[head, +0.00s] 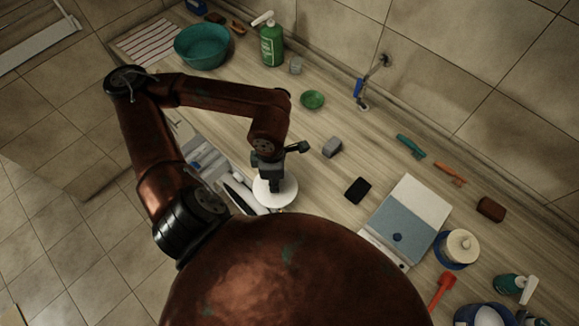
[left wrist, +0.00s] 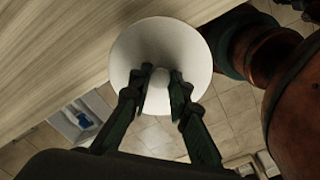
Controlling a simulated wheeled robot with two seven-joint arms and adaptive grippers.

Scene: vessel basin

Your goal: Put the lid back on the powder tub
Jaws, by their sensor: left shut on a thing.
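My left gripper (head: 270,180) is shut on the knob of a round white lid (head: 278,192), near the counter's front edge. In the left wrist view the two fingers (left wrist: 158,92) close around the small knob of the white lid (left wrist: 160,40), with counter on one side and floor tiles on the other. A blue tub (head: 462,315) with something white inside is cut off at the bottom right. Above it, a round cream top with a knob (head: 461,245) sits on a blue round base. I cannot tell for sure which is the powder tub. My right gripper is not seen.
A blue and white box-like item (head: 405,225), a black block (head: 357,189), a grey block (head: 332,147) and a red scoop-like tool (head: 441,291) lie on the counter. A green bottle (head: 271,42) and teal basin (head: 203,46) stand far back. An open drawer-like space (head: 205,160) lies left of the lid.

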